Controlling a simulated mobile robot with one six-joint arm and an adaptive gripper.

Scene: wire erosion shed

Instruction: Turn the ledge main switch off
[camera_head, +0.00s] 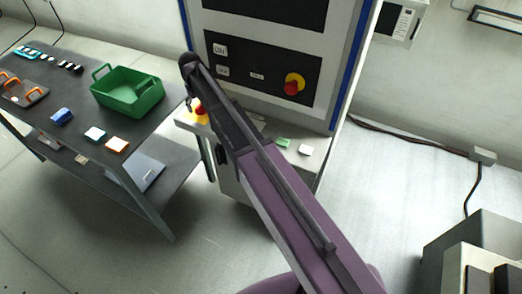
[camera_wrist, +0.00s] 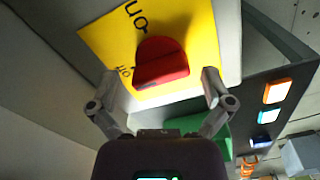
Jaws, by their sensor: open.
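The ledge main switch is a red knob (camera_wrist: 160,60) on a yellow plate (camera_wrist: 205,30), in the wrist view. Lettering beside the knob appears upside down and is partly hidden by it. In the head view, the red knob (camera_head: 199,107) shows on the cabinet's ledge, partly covered by my arm. My gripper (camera_wrist: 159,86) is open, with one finger on each side of the knob's lower edge in the picture. I see nothing between the fingers except the knob's near part, and cannot tell whether they touch it.
Another red switch on a yellow disc (camera_head: 293,84) is on the cabinet's upright panel. The ledge also bears a green piece (camera_head: 283,142) and a white piece (camera_head: 305,150). A dark table (camera_head: 75,96) with a green crate (camera_head: 128,94) stands left.

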